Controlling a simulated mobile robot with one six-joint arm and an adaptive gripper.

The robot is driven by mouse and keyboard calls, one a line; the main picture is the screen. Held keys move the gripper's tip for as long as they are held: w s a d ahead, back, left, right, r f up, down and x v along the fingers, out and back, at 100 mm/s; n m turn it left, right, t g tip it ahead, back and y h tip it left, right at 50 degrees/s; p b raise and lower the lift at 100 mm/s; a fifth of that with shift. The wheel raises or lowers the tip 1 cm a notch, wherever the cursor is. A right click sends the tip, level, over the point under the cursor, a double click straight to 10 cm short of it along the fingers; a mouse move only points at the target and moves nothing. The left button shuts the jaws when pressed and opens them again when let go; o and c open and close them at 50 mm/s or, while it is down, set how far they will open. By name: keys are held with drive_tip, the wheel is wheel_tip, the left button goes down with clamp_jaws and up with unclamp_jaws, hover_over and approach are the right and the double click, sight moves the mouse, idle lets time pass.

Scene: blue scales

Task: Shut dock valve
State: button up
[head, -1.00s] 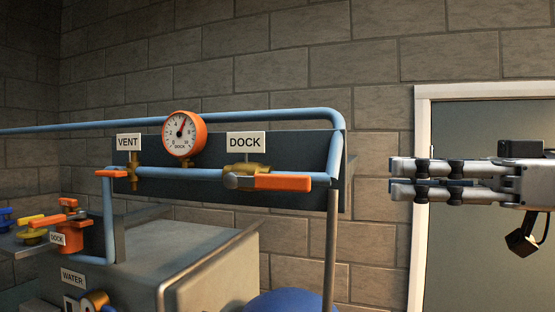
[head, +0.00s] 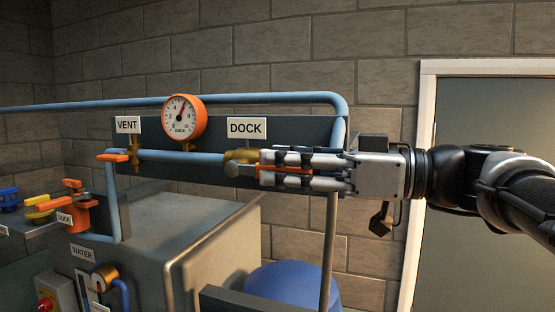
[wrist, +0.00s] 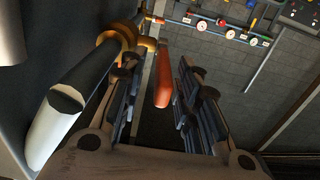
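The dock valve (head: 238,156) is a brass body on the blue horizontal pipe, under the white DOCK sign (head: 246,128). Its orange lever handle (head: 286,169) points right, roughly along the pipe. My gripper (head: 264,168) reaches in from the right, with one finger above and one below the handle in the head view. In the wrist view the orange handle (wrist: 163,80) lies between the two open fingers, with a visible gap on both sides. The fingers partly hide the handle in the head view.
A round orange-rimmed gauge (head: 183,117) and the VENT valve's orange handle (head: 116,157) are on the same panel, left of the dock valve. A grey metal box (head: 190,220) and a blue drum (head: 292,284) stand below. A pale door frame (head: 424,120) is at right.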

drive_tip(key=shift+w+a, duration=0.15)
drive_tip(key=shift+a, duration=0.2)
drive_tip(key=shift+c, duration=0.4)
clamp_jaws()
